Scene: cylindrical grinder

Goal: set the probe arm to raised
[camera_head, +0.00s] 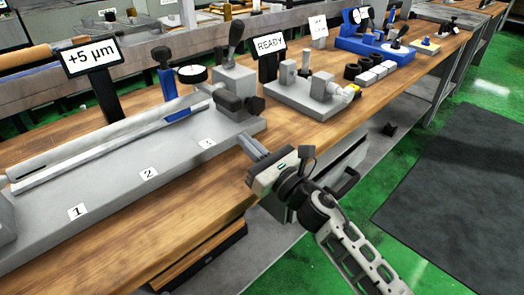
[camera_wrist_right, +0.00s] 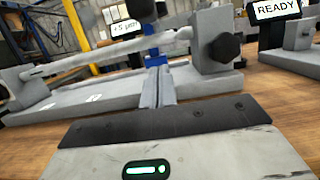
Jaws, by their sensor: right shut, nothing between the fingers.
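A blue post (camera_head: 167,83) with a dark top stands behind the grey bench fixture (camera_head: 110,195). A round white dial gauge (camera_head: 192,74) sits beside it. Which part is the probe arm, and its position, I cannot tell clearly. In the right wrist view, blue parts (camera_wrist_right: 152,58) show just behind my fingers, partly hidden by a long grey shaft (camera_wrist_right: 95,58). My right gripper (camera_head: 249,144) is shut and empty, at the bench's front edge, in front of the fixture's right end and apart from the post. It also shows in the right wrist view (camera_wrist_right: 158,86). My left gripper is not in view.
A dark knob (camera_head: 255,104) and an upright black lever (camera_head: 236,36) are at the fixture's right end. A "+5 µm" sign (camera_head: 91,57) and a "READY" sign (camera_head: 270,44) stand behind. A second grey fixture (camera_head: 310,92) is to the right. The wooden front strip (camera_head: 150,225) is clear.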

